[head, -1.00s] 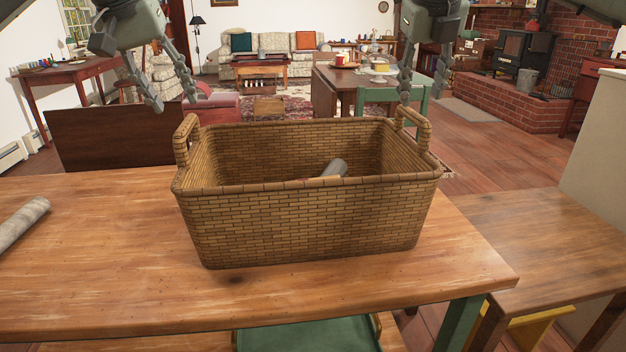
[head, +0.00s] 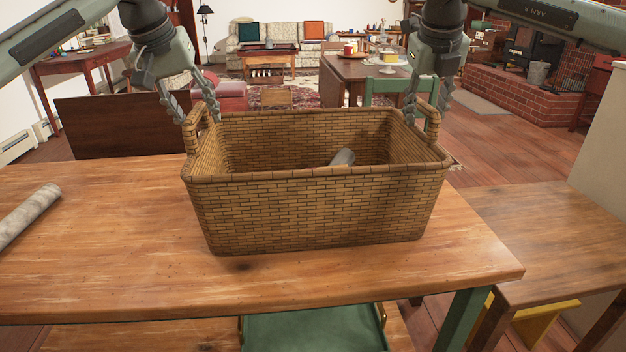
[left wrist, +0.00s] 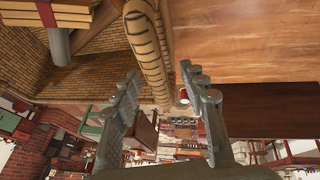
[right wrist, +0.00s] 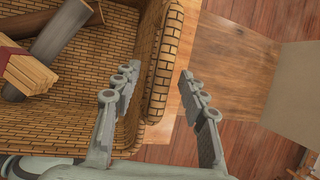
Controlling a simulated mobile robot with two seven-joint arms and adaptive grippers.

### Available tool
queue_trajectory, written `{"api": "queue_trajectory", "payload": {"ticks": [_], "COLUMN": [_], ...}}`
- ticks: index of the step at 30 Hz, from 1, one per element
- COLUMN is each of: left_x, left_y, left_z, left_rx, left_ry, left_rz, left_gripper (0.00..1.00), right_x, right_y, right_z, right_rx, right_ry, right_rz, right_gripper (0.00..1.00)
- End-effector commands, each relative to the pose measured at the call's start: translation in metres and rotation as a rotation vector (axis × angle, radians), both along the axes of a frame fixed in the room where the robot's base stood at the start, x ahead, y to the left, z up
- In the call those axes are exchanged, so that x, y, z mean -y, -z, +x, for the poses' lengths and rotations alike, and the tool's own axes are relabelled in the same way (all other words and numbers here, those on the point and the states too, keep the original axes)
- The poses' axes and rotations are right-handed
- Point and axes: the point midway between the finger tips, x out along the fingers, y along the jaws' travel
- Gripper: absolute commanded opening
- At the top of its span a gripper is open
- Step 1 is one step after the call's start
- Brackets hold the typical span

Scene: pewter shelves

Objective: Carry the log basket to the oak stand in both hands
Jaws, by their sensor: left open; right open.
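The log basket (head: 315,215), brown woven wicker with a looped handle at each end, stands upright on the wooden table (head: 110,270). A grey log (head: 343,157) shows inside it. My left gripper (head: 198,112) is open at the left handle (left wrist: 150,55), which lies between its spread fingertips (left wrist: 160,78) in the left wrist view. My right gripper (head: 420,112) is open at the right handle (right wrist: 164,75), with its fingertips (right wrist: 158,78) on either side in the right wrist view. A lower wooden stand (head: 560,235) is at the right; I cannot tell whether it is oak.
A loose grey log (head: 28,212) lies on the table's left side. The wrist views show a red-banded stick bundle (right wrist: 28,68) in the basket. A green tray (head: 315,330) is below the table. A pale block or wall (head: 605,155) borders the stand, whose top looks clear.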

Motion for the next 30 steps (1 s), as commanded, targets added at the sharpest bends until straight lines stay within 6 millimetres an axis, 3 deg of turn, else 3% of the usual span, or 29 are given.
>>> {"api": "queue_trajectory", "payload": {"ticks": [9, 20, 30], "left_x": [0.0007, 0.0006, 0.0002], "left_y": [0.0025, 0.0023, 0.0021], "left_z": [0.0010, 0.0009, 0.0009], "left_rx": [0.000, 0.000, 0.000], "left_ry": [0.000, 0.000, 0.000], "left_rz": [0.000, 0.000, 0.000], "left_gripper": [0.43, 0.00, 0.00], "right_x": [0.0005, 0.0002, 0.0004], "right_y": [0.0022, 0.0019, 0.0016], "right_z": [0.0011, 0.0009, 0.0009], "right_rx": [0.000, 0.001, 0.001], "right_ry": [0.000, 0.000, 0.000], "right_rz": [0.000, 0.000, 0.000], "right_gripper": [0.43, 0.00, 0.00]}}
